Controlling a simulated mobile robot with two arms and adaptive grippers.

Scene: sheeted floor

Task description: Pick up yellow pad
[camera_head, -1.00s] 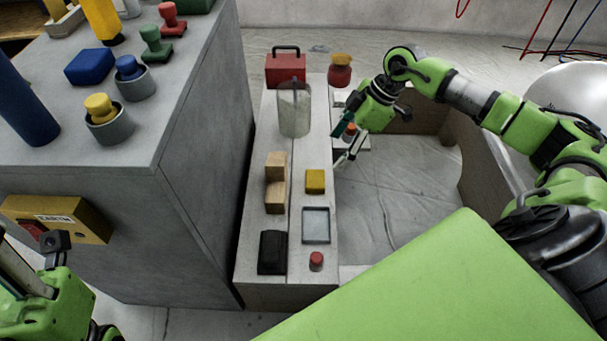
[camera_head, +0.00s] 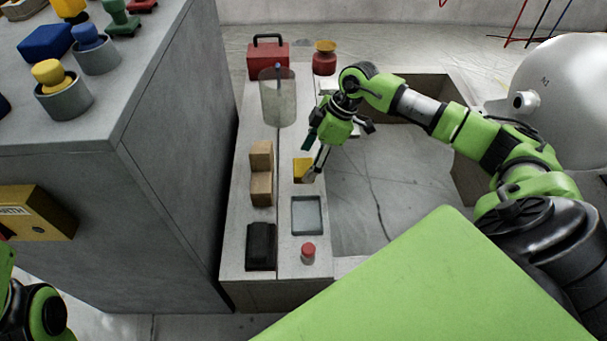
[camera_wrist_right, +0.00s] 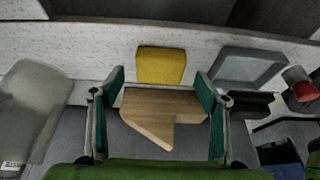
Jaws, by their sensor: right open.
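The yellow pad (camera_head: 301,170) is a small yellow block on the grey bench, between the wooden step-shaped block (camera_head: 261,174) and the bench's right edge. My right gripper (camera_head: 314,160) is above and beside the pad, partly covering it. In the right wrist view the pad (camera_wrist_right: 161,66) shows beyond the two green-padded fingers (camera_wrist_right: 162,108), which stand wide apart with nothing between them in contact. The wooden block (camera_wrist_right: 165,112) shows in the gap between the fingers. Part of my left arm is at the lower left; its fingers are not visible.
A grey square tray (camera_head: 307,230), red button (camera_head: 308,250) and black block (camera_head: 261,262) lie nearer on the bench. A clear cylinder (camera_head: 277,100), red toolbox (camera_head: 268,58) and red-orange pot (camera_head: 325,60) stand farther back. A tall grey cabinet (camera_head: 175,150) borders the left.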

